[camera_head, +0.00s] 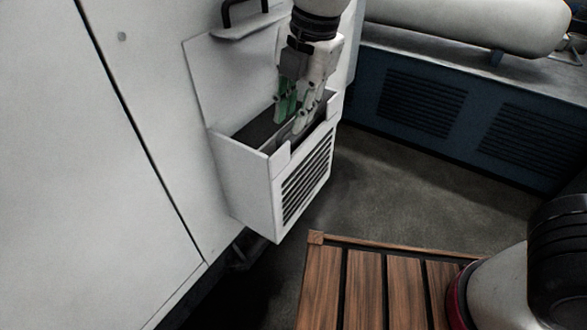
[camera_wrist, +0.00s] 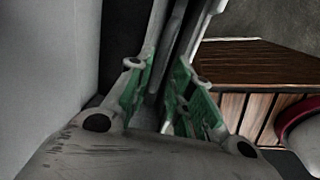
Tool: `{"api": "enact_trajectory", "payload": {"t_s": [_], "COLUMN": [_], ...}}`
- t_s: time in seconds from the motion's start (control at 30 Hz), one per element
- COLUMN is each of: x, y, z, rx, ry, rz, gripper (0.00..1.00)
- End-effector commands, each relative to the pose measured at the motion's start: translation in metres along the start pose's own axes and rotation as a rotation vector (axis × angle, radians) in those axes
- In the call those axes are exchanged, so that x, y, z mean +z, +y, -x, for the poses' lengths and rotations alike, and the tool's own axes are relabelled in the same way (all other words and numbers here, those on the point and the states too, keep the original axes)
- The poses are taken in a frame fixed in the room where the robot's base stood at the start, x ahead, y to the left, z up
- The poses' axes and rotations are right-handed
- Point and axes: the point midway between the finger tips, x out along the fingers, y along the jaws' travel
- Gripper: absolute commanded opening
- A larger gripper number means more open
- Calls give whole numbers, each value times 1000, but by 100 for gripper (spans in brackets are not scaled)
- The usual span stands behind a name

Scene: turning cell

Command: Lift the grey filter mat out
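The filter housing (camera_head: 246,185) is a white open-topped box with slots in its front, fixed to the side of a white cabinet. A dark grey surface (camera_head: 262,127) shows inside its mouth, which looks like the filter mat; its lower part is hidden by the walls. My gripper (camera_head: 291,123) points down into the mouth, near its right end. Its green-padded fingers are apart, one on each side of a narrow gap in the wrist view (camera_wrist: 165,98). I cannot make out whether either finger touches the mat.
A raised white flap with a black handle (camera_head: 232,12) stands behind the mouth. A wooden slatted platform (camera_head: 362,285) lies in front on the right. A blue louvred unit (camera_head: 450,115) stands behind on the right, with open floor (camera_head: 400,190) between.

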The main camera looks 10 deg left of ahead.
Motion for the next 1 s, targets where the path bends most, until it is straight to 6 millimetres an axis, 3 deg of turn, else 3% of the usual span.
{"api": "enact_trajectory", "payload": {"t_s": [0.1, 0.3, 0.5, 0.63, 1.0], "x": [2, 1, 1, 1, 1], "y": [1, 1, 2, 2, 2], "z": [-22, -40, -40, -40, -39], "rx": [-6, -3, -1, -1, 0], "ry": [0, 0, 0, 0, 0], "rz": [-1, -1, -2, -2, -2], "gripper": [22, 22, 22, 0, 0]}}
